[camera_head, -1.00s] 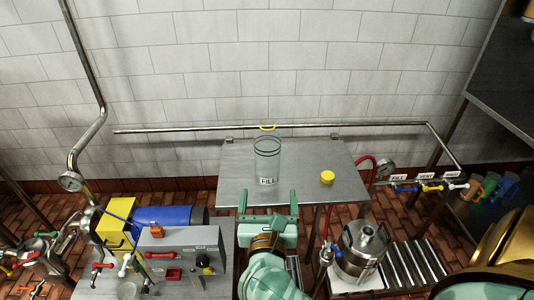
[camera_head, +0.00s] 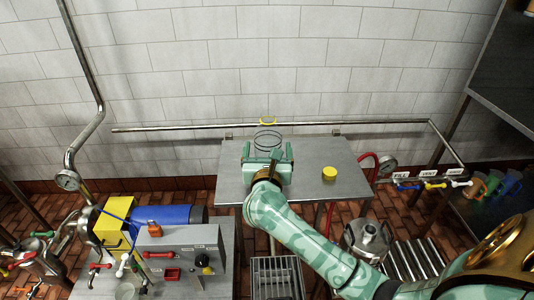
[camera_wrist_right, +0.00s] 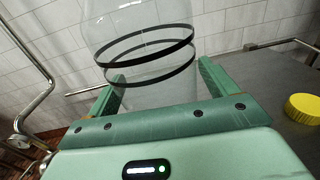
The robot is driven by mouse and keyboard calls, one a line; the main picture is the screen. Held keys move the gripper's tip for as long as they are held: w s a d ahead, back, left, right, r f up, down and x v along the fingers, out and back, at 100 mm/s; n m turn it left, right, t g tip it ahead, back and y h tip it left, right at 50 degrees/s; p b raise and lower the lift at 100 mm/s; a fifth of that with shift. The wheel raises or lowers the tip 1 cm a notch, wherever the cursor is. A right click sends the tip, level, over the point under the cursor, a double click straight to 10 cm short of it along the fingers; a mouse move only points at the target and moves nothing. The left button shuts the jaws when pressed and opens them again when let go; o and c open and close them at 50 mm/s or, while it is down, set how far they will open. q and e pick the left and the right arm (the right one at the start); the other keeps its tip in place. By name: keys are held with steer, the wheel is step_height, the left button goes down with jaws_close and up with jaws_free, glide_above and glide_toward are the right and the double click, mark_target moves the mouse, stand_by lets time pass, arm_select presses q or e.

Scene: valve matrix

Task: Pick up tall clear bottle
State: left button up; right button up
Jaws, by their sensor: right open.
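The tall clear bottle (camera_head: 268,139) stands upright on the grey metal table near the wall, with two dark rings around it. It also shows in the right wrist view (camera_wrist_right: 145,25), rising in front of the palm. My right gripper (camera_head: 267,150) is open, with one finger on each side of the bottle. In the right wrist view the fingers (camera_wrist_right: 160,75) flank the bottle below its rings, and I cannot tell whether they touch it. The gripper hides the bottle's lower part and label in the head view. My left gripper is not in view.
A yellow lid (camera_head: 329,173) lies on the table (camera_head: 345,155), right of the bottle. A metal pipe (camera_head: 200,128) runs along the wall behind. A steel vessel (camera_head: 369,238) and coloured valves (camera_head: 430,184) stand right; a grey control box (camera_head: 180,245) is at lower left.

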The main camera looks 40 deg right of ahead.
steer(key=c, duration=1.1)
